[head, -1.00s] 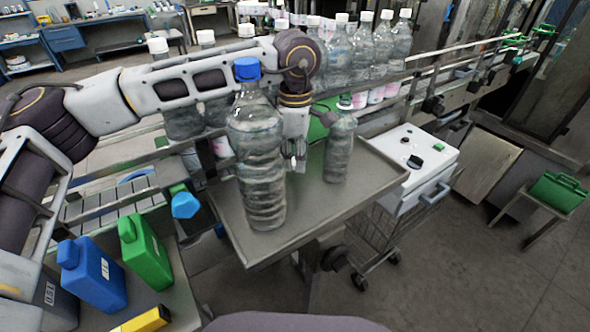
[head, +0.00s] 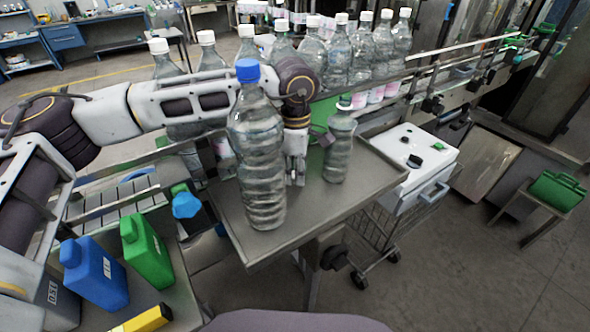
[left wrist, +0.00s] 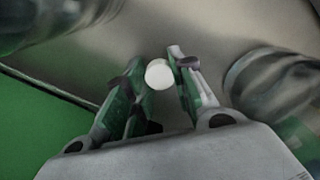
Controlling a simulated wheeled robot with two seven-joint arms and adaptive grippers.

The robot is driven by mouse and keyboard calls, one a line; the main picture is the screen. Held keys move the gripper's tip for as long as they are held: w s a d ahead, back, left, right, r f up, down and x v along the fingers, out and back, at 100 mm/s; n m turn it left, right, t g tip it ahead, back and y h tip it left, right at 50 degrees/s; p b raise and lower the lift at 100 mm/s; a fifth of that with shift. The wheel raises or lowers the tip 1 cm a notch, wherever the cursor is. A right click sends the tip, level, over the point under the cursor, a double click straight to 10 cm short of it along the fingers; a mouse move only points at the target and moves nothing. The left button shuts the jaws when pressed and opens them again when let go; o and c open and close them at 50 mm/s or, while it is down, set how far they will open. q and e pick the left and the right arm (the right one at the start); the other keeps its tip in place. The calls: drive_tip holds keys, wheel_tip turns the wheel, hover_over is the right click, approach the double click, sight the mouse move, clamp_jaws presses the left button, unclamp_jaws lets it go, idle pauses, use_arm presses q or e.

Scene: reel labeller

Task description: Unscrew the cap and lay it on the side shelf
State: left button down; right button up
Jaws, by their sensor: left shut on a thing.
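My left gripper (head: 296,178) points down over the grey metal tray table, between the large clear bottle and the smaller one. In the left wrist view its fingers (left wrist: 160,78) are shut on a round white cap (left wrist: 159,74). The large bottle (head: 258,150), with a blue cap (head: 247,70), stands upright in front of the gripper. The smaller clear bottle (head: 338,150) stands upright to the right of the gripper; I cannot tell whether its neck is bare. My right gripper is not in view.
The tray table (head: 335,205) has bare room at its front and right. Blue (head: 95,272) and green (head: 147,250) jugs stand at lower left. A row of white-capped bottles (head: 362,50) stands behind my arm. A white-topped cart (head: 415,150) is at right.

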use_arm(q)
drive_tip(key=shift+f, duration=0.15)
drive_tip(key=c, duration=1.2)
unclamp_jaws()
drive_tip(key=shift+c, duration=0.2)
drive_tip(key=shift+o, duration=0.2)
drive_tip(key=shift+r, duration=0.6)
wheel_tip(320, 180, up, 5)
drive_tip(key=shift+f+b, duration=0.15)
drive_tip(key=shift+b, duration=0.2)
wheel_tip(320, 180, up, 6)
drive_tip(key=shift+r, duration=0.2)
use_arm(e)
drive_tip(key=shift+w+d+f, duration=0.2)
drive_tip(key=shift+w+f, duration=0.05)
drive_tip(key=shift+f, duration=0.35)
